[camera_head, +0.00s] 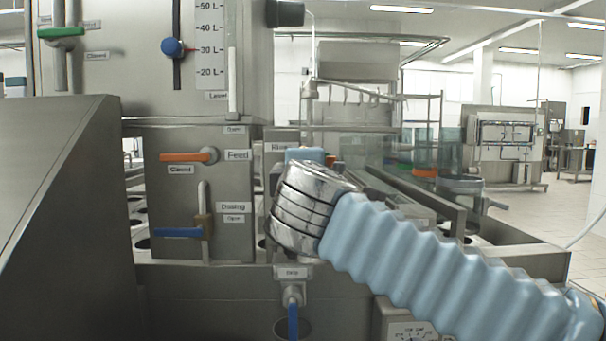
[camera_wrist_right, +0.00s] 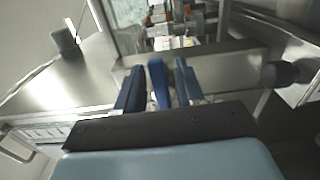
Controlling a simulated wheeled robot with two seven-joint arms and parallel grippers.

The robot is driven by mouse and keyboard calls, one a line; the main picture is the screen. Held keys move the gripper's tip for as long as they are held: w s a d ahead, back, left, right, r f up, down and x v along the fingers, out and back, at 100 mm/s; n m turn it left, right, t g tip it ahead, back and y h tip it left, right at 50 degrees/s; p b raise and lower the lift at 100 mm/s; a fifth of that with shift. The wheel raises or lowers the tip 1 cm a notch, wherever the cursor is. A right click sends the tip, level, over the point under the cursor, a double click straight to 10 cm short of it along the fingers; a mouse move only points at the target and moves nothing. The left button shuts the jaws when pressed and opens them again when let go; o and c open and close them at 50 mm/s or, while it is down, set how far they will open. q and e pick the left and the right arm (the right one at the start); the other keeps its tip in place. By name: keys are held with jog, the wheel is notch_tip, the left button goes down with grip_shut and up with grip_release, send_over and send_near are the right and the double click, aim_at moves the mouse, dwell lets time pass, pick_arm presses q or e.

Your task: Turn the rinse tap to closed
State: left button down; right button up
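The Rinse label (camera_head: 282,147) shows on the machine front, just left of my right wrist in the head view. The tap beneath it is hidden there by my wrist. In the right wrist view a blue lever (camera_wrist_right: 158,82), seemingly the rinse tap's handle, stands between the two dark blue fingers of my right gripper (camera_wrist_right: 158,90). Narrow gaps show beside the lever, so the fingers look open around it. In the head view the fingers are hidden behind the silver wrist. My left gripper is not in view.
Left of my wrist are an orange Feed lever (camera_head: 188,157) and a blue Dosing lever (camera_head: 180,232). A blue-handled drain tap (camera_head: 293,318) hangs below. A green handle (camera_head: 62,33) and a blue level knob (camera_head: 172,47) are higher up. A conveyor (camera_head: 455,218) runs behind my arm.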

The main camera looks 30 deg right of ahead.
jog(key=shift+s, duration=0.1)
jog(key=b+v, duration=0.1)
jog(key=v, duration=1.2)
jog(key=shift+s+a, duration=0.2)
jog(key=shift+a, duration=0.05)
jog(key=shift+f, duration=0.1)
